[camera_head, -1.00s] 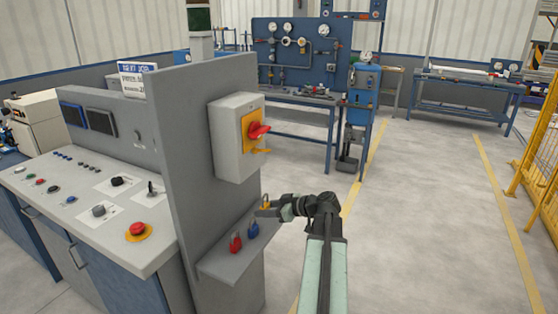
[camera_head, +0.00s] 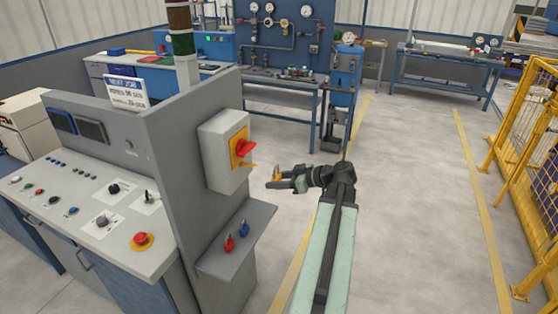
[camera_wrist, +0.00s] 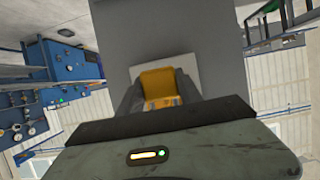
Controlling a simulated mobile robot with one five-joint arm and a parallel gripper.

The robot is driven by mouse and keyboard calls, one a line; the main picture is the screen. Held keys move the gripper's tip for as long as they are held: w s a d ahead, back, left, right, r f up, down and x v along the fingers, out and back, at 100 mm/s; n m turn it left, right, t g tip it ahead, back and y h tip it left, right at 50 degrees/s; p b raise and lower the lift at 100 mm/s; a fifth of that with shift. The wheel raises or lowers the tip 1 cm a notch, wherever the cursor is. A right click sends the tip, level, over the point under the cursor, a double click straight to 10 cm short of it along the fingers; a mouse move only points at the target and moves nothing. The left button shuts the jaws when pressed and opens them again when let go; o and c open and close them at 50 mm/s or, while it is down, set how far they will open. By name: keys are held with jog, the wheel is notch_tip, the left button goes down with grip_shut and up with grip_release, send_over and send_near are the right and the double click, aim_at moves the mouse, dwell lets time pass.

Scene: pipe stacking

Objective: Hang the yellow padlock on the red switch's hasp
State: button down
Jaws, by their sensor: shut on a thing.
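The red switch (camera_head: 246,148) sits on a yellow plate on the side of a light grey box (camera_head: 222,165), fixed to the grey panel. Its yellow hasp (camera_head: 247,166) juts out low on that face. My gripper (camera_head: 280,181) is shut on the yellow padlock (camera_head: 277,174), in the air to the right of the box and a little lower than the hasp, apart from it. In the wrist view the padlock's body (camera_wrist: 159,84) shows between my fingers (camera_wrist: 160,100). Its shackle is not clear there, and the hasp cannot be made out.
A red padlock (camera_head: 229,243) and a blue padlock (camera_head: 243,228) are on the small grey shelf (camera_head: 232,262) below the box. The control desk (camera_head: 75,215) is left of the panel. Open floor lies to the right, up to a yellow fence (camera_head: 525,180).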

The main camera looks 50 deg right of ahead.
jog(key=shift+s+r, duration=0.15)
jog(key=shift+r, duration=0.1)
jog(key=shift+w+f, duration=0.1)
jog(key=shift+w, duration=0.2)
jog(key=b, duration=0.1)
send_near(242, 176)
jog(key=shift+x, duration=2.45)
jog(key=shift+b+x, duration=0.4)
jog(key=shift+x, duration=0.5)
jog(key=c, duration=0.7)
grip_release()
jog(key=shift+d, duration=0.1)
